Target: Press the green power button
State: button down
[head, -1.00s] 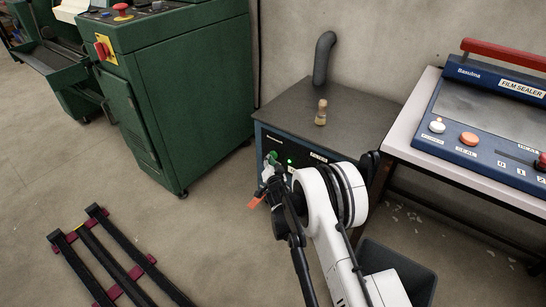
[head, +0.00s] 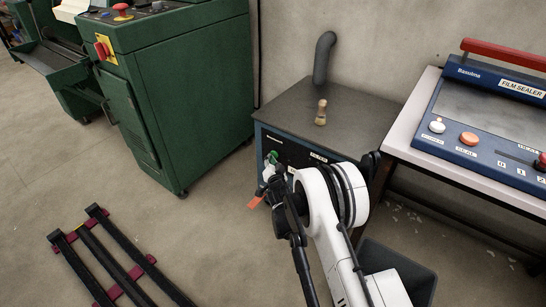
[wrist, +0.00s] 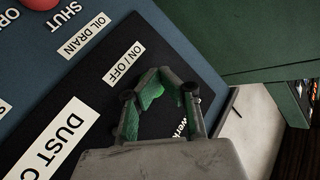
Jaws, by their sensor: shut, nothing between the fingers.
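The green power button (wrist: 152,94) shows in the wrist view below the ON / OFF label, on a black panel. It is partly hidden by my fingers. My gripper (wrist: 160,76) is shut and empty, with its fingertips together over the button's edge. Whether they touch it I cannot tell. In the head view my gripper (head: 268,172) is at the front panel of the blue-framed cabinet (head: 320,115), with green of the button (head: 273,156) beside it.
A film sealer (head: 490,110) stands on a table at the right. A green machine (head: 185,95) stands at the left. A brush (head: 321,112) and a grey pipe (head: 323,58) are on the cabinet top. A dark bin (head: 400,268) sits below right.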

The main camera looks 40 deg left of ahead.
jog(key=shift+s, duration=0.25)
jog(key=s, duration=0.6)
dwell(0.5)
jog(key=shift+w+d, duration=0.1)
jog(key=shift+w, duration=0.05)
